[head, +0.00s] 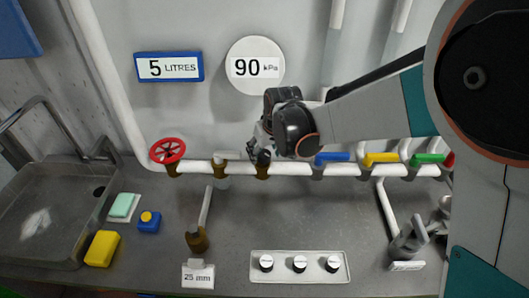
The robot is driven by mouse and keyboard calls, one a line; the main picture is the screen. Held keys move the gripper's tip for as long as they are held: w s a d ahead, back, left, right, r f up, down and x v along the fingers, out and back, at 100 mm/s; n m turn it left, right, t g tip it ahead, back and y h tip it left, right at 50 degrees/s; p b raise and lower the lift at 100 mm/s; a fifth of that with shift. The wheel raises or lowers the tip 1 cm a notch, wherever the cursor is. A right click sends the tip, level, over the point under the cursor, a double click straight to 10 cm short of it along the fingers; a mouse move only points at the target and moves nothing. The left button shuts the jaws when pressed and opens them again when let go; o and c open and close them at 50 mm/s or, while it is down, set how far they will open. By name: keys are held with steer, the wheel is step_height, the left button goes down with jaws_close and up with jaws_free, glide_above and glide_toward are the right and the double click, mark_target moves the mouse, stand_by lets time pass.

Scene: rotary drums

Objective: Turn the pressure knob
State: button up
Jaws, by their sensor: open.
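A round white sign (255,82) reading "90 kPa" is on the back wall. Below it, a brass fitting (262,170) sits on the white pipe. My gripper (259,155) is open just above this fitting, its fingers pointing down and left. The gripper covers whatever is on top of the fitting, so I cannot tell whether a knob is there or whether the fingers touch it. A panel (300,278) on the counter bears three black-and-white knobs, and none is labelled as pressure.
A red handwheel (168,151) and blue (331,157), yellow (381,158) and green (427,158) levers line the pipe. A sink (40,215) is at left, near a yellow sponge (102,248). A "25 mm" label (198,276) stands at the front.

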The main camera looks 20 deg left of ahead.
steer(key=v, duration=0.6)
steer(key=shift+s+d+r, duration=0.1)
